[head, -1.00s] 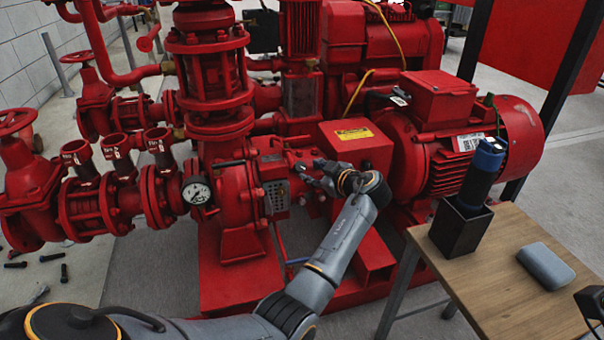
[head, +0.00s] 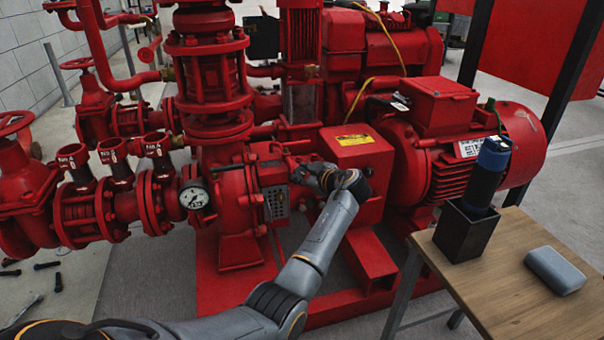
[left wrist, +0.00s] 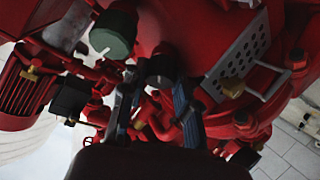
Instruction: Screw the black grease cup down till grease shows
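The left gripper (head: 303,172) reaches in at the shaft housing between the red pump casing and the motor. In the left wrist view its two dark fingers (left wrist: 155,92) are spread apart. A small black round cap (left wrist: 160,70), which looks like the grease cup, sits between the fingertips, with a gap to at least the left finger. Whether the right finger touches it I cannot tell. In the head view the cup is hidden or too small to make out beside my gripper. No grease can be seen. My right gripper is out of view.
A dark green round knob (left wrist: 112,36) stands near the cap, and a perforated grey plate (left wrist: 240,52) is on the right. A wooden table (head: 510,310) carries a black holder (head: 463,232) with a blue-black cylinder and a grey case (head: 555,270). A pressure gauge (head: 194,196) faces out.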

